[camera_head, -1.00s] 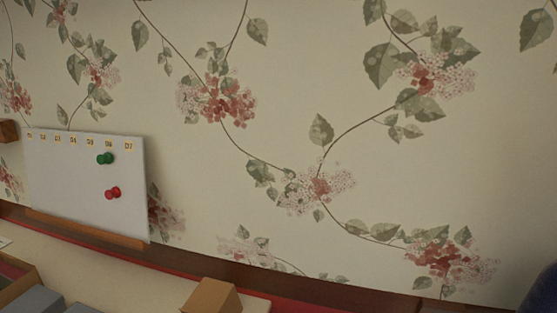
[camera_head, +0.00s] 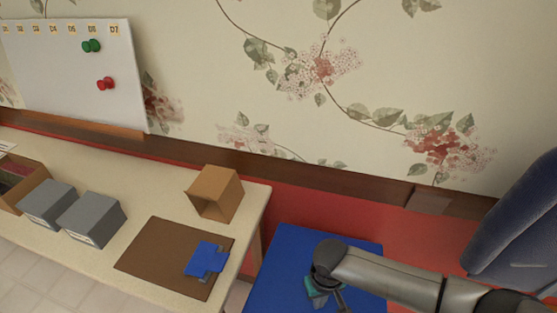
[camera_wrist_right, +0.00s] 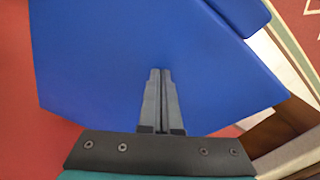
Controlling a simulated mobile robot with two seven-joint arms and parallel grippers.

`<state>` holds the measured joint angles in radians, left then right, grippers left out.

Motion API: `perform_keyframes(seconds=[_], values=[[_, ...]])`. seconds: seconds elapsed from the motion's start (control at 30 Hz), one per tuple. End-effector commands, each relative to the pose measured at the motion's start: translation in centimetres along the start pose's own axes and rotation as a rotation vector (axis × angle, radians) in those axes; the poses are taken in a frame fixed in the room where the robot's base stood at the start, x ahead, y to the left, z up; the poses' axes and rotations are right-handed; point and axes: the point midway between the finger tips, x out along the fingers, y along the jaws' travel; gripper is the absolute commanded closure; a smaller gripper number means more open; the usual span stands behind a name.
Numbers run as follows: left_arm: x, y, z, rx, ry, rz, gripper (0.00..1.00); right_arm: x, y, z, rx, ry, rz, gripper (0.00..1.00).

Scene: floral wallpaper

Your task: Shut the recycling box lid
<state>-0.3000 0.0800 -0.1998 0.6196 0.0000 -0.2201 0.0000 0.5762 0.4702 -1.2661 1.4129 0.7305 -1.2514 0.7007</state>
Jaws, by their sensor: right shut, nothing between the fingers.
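A large flat blue panel (camera_head: 275,285), which looks like the lid or top of the recycling box, is at the bottom middle of the head view, right of the table. It fills much of the right wrist view (camera_wrist_right: 110,60). I cannot tell whether it is fully shut; its near side is cut off. My right gripper (camera_wrist_right: 162,72) is shut and empty, its fingers together in front of the blue surface. I cannot tell if they touch it. In the head view the right arm reaches in from the right over the panel. My left gripper is not in view.
A cream table (camera_head: 150,185) at the left bears a brown board (camera_head: 150,258) with a blue object (camera_head: 207,258), grey boxes (camera_head: 90,218) and an open cardboard box (camera_head: 212,192). A dark blue rounded object (camera_head: 525,225) stands at the right. A whiteboard (camera_head: 70,65) leans at the wall.

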Motion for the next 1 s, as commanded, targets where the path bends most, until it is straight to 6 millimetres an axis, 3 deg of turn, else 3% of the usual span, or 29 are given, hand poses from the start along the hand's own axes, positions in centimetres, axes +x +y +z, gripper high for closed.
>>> perform_keyframes(seconds=[1.0], values=[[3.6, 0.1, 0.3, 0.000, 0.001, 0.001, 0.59, 5.3, -0.1, 0.0, -0.001, 0.000, -0.001, 1.00]])
